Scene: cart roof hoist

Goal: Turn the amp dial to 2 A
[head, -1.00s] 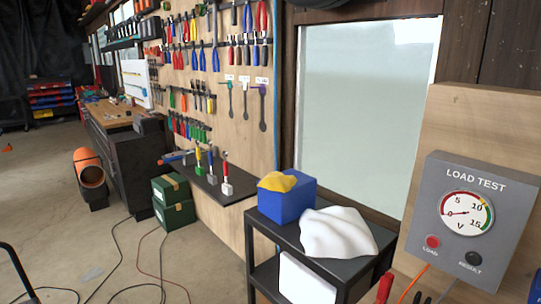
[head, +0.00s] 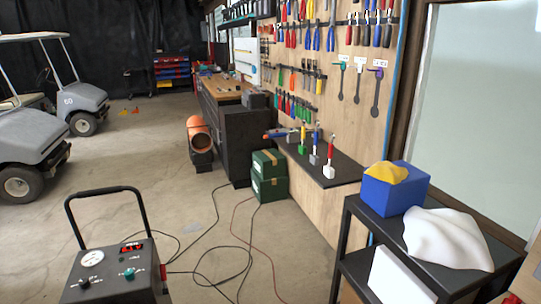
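A grey charger (head: 112,272) with a black push handle stands on the floor at the lower left. Its sloped top has a round white gauge (head: 92,258), a lit red display (head: 132,248), a black knob (head: 84,283) and a teal knob (head: 128,272). The labels and knob settings are too small to read, so I cannot tell which knob is the amp dial. The front of the charger is cut off by the frame's lower edge. Neither of my grippers is in view.
Black and red cables (head: 240,245) lie on the floor right of the charger. Golf carts (head: 40,150) stand at the left. A black cart (head: 350,210) with a blue box (head: 396,192) and white cloth (head: 447,240) stands at the right. Open floor lies behind the charger.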

